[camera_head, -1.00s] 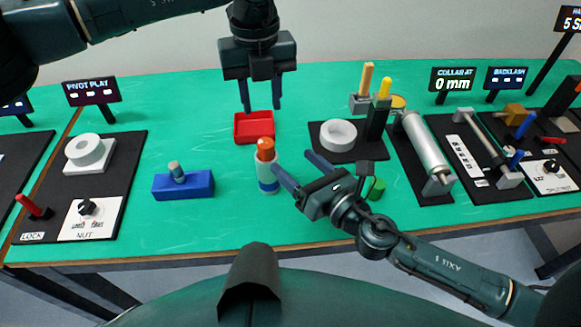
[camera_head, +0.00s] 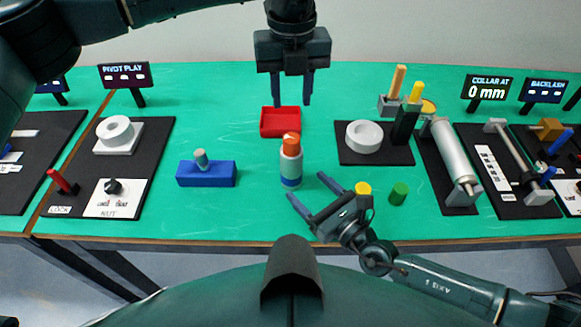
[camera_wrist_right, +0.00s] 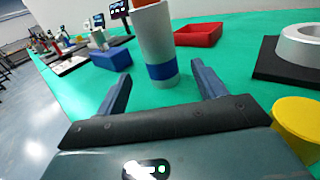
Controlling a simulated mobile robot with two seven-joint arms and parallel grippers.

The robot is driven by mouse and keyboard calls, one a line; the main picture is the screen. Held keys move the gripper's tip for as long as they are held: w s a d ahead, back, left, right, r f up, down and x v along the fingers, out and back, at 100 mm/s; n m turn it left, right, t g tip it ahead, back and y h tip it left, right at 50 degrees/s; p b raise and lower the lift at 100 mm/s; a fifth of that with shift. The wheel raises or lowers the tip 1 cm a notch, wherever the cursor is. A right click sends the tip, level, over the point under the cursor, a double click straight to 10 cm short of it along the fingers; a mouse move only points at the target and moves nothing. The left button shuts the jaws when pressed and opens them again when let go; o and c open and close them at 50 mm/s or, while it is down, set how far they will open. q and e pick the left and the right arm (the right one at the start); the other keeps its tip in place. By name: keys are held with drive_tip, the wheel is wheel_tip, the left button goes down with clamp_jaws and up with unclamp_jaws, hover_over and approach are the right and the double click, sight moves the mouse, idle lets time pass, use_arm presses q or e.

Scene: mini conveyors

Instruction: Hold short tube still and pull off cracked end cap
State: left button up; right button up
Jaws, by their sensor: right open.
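The short tube (camera_head: 291,165), pale grey with a blue band low down, stands upright on the green bench. An orange cap (camera_head: 291,142) sits on its top; no crack can be made out. In the right wrist view the tube (camera_wrist_right: 156,45) stands beyond the open fingers, roughly in line with the gap, its top cut off. My right gripper (camera_head: 306,186) is open and empty, low in front of the tube and slightly right, apart from it. My left gripper (camera_head: 291,102) is open and empty, pointing down above and behind the tube.
A red tray (camera_head: 264,124) lies behind the tube. A blue block (camera_head: 207,183) with a grey peg stands left. A yellow cylinder (camera_head: 363,188) and green cylinder (camera_head: 399,193) are close right of my right gripper. A black board (camera_head: 375,157) with a white ring lies back right.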

sight(298, 178)
drive_tip(key=x, duration=0.7)
drive_tip(key=shift+w+a+r, duration=0.1)
drive_tip(key=shift+w+a, duration=0.05)
drive_tip(key=shift+w, duration=0.15)
drive_tip(key=c, duration=1.3)
drive_tip(key=shift+o, duration=0.2)
drive_tip(key=shift+s+f, duration=0.15)
drive_tip(key=shift+f, duration=0.1)
idle(0.5)
drive_tip(key=o, duration=1.2)
drive_tip(key=shift+o, duration=0.2)
drive_tip(key=shift+r, duration=0.1)
